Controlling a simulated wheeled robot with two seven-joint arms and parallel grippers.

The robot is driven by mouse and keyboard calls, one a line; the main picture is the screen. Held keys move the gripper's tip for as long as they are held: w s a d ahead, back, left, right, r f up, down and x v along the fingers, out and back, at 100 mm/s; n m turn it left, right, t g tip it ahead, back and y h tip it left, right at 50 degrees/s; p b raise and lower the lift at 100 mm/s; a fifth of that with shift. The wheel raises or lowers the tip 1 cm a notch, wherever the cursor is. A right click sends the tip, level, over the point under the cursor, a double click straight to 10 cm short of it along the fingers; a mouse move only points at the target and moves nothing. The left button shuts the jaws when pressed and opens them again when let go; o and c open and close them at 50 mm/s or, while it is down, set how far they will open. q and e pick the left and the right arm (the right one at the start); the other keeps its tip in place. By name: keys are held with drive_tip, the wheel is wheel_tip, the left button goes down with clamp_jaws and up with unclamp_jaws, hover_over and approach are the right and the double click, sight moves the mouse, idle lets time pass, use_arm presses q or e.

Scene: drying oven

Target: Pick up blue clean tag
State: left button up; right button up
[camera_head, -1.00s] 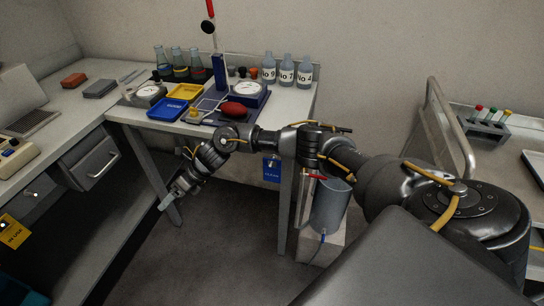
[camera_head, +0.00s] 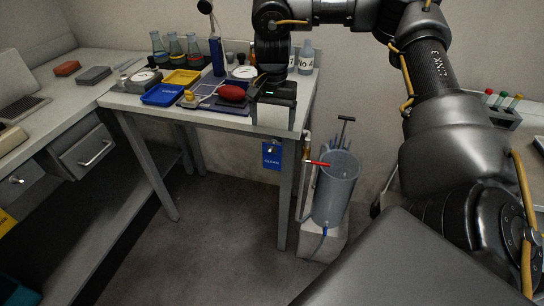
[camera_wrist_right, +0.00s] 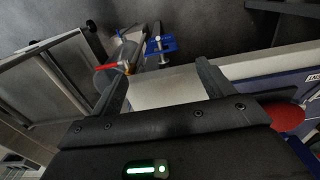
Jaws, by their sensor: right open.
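The blue clean tag (camera_head: 271,156) hangs below the table's front edge, near the right front leg, in the head view. My right gripper (camera_head: 274,127) points down just above the tag, at the table's front right corner, apart from it. Its two fingers also show in the right wrist view (camera_wrist_right: 161,78), spread with nothing held between them. A small blue item (camera_wrist_right: 162,46) lies beyond the fingertips there; I cannot tell for sure that it is the tag. My left gripper is not in view.
The white table (camera_head: 215,121) carries a blue tray (camera_head: 163,94), a yellow tray (camera_head: 182,77), a red bulb (camera_head: 232,93), flasks and bottles. A grey cylinder (camera_head: 336,190) with a red lever (camera_head: 317,163) stands right of the tag. The floor before the table is clear.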

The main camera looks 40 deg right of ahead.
sight(272, 146)
wheel_tip(272, 146, down, 5)
drive_tip(key=shift+f+b, duration=0.15)
drive_tip(key=shift+b, duration=0.35)
wheel_tip(272, 146, down, 4)
drive_tip(key=shift+f, duration=0.6)
drive_tip(key=c, duration=1)
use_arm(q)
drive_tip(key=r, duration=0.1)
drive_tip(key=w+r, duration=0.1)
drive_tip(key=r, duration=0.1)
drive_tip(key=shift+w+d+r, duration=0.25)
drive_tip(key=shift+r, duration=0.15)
use_arm(e)
drive_tip(key=shift+c, duration=0.2)
drive_tip(key=shift+w+r, duration=0.1)
